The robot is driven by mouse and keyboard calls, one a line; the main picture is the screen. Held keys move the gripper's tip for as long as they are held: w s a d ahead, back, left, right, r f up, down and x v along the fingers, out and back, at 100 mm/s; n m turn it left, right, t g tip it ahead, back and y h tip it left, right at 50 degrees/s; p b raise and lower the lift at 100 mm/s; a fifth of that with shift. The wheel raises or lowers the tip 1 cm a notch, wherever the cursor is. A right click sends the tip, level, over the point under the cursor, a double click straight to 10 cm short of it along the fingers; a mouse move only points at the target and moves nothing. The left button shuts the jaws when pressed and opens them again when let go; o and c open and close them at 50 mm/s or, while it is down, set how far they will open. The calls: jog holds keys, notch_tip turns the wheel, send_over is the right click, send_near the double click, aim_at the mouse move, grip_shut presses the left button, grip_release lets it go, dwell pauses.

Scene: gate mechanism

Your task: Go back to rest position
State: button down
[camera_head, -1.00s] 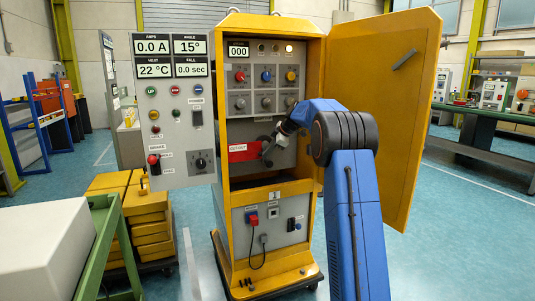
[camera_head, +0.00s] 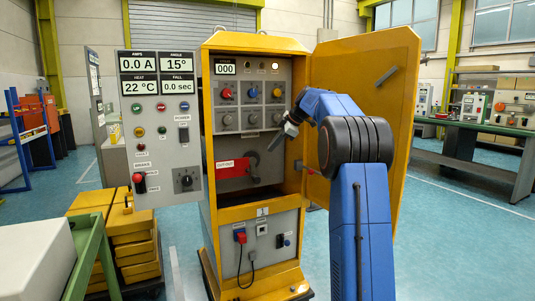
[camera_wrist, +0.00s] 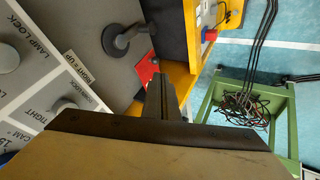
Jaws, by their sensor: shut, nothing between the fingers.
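My gripper (camera_head: 272,148) is shut and empty, in front of the open yellow cabinet (camera_head: 206,180). In the wrist view its closed fingers (camera_wrist: 162,95) point up the picture with nothing between them. A dark grey lever with a round hub (camera_head: 251,168) sits on the cabinet's panel, below and left of the gripper. The lever also shows in the wrist view (camera_wrist: 122,40), apart from the fingers. A red plate marked CUTOUT (camera_head: 231,168) is beside the lever. My blue arm hides part of the cabinet's right side and door.
The yellow cabinet door (camera_head: 355,75) stands open on the right, close behind my arm. A grey control panel (camera_head: 160,130) juts out at the left. A green-framed cart (camera_head: 92,255) and stacked yellow blocks (camera_head: 135,245) stand at lower left. Floor on the right is clear.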

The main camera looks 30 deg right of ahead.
jog(key=shift+s+d+r, duration=0.2)
jog(key=shift+s+r, duration=0.25)
jog(key=shift+r, duration=0.05)
jog(key=s+a+f+m+g+h, duration=0.1)
jog(key=s+a+f+m, duration=0.15)
jog(key=s+a, duration=0.85)
jog(key=s+a+f+m+g+h, duration=0.1)
jog(key=s+a+m, duration=0.3)
jog(key=s+a, duration=0.75)
jog(key=s+a+f+m, duration=0.1)
jog(key=s+f+m, duration=0.1)
jog(key=s+f, duration=0.5)
jog(key=s+a+f+m+h, duration=0.1)
jog(key=s+f, duration=0.6)
jog(key=s, duration=0.7)
jog(key=s+a+f+m, duration=0.2)
jog(key=s+f+m, duration=0.2)
jog(key=s+f, duration=0.3)
jog(key=s, duration=0.4)
jog(key=shift+s+a+h, duration=0.25)
jog(key=shift+a+h, duration=0.05)
jog(key=shift+a, duration=0.05)
